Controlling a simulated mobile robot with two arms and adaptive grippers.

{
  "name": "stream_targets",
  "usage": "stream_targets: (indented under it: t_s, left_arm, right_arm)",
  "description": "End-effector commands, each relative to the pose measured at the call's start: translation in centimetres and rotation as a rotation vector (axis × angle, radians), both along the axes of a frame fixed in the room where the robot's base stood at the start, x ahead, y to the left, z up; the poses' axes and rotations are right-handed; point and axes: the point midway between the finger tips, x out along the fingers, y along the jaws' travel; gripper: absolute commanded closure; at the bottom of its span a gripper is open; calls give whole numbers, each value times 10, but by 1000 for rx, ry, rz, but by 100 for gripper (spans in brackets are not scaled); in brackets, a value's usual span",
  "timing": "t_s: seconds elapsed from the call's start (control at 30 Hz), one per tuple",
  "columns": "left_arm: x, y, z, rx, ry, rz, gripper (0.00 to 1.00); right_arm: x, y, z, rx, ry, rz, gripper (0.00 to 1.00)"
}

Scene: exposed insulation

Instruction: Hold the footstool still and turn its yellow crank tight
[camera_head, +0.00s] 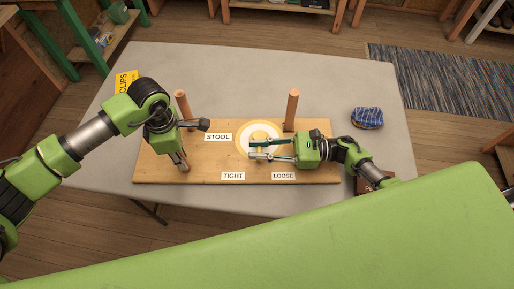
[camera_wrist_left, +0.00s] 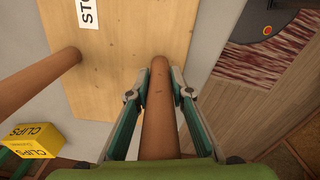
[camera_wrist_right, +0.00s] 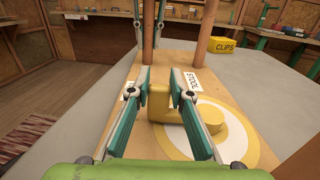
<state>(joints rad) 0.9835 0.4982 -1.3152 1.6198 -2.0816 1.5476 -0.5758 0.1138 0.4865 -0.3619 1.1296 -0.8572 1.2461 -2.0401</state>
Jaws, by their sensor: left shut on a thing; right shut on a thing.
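The footstool is a wooden board (camera_head: 210,170) lying upside down on the grey table, with round legs standing up. My left gripper (camera_head: 182,155) is shut on the near left leg (camera_wrist_left: 158,110), its fingers on either side of it. The yellow crank (camera_head: 259,135) sits on a white and yellow ring on the board. My right gripper (camera_head: 254,149) is shut on the crank's upright handle (camera_wrist_right: 159,101). The "TIGHT" label (camera_head: 233,176) and "LOOSE" label (camera_head: 284,176) are on the near edge of the board. The right arm may hide a further leg.
A yellow "CLIPS" box (camera_head: 125,82) stands behind the stool at the left. A blue checked bundle (camera_head: 367,118) lies to the right of the board. The grey table (camera_head: 250,75) is clear behind the stool. Shelves and benches stand around the room.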

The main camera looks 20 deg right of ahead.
Motion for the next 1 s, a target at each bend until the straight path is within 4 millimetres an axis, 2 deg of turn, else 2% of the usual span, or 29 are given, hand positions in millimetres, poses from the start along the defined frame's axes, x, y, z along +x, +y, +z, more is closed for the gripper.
stream_targets:
  t_s: [0.03,0.4,0.43,0.47,0.5,0.83,1.0]
  left_arm:
    - [-3,3,-7,7,10,1,100]
    - [-3,3,-7,8,9,3,100]
    - [-3,3,-7,8,9,3,100]
    - [-3,3,-7,8,9,3,100]
    - [-3,3,-7,8,9,3,100]
    - [-3,3,-7,8,10,3,100]
    - [-4,3,-7,9,10,2,100]
  right_arm:
    - [-4,1,-4,-3,5,12,100]
    - [-4,0,-3,-2,5,15,100]
    - [-4,0,-3,-2,5,15,73]
    - [-4,0,-3,-2,5,15,65]
    - [-4,0,-3,-2,5,14,62]
    - [-2,-2,-2,-2,1,9,62]
    - [-6,-21,-2,-5,2,6,62]
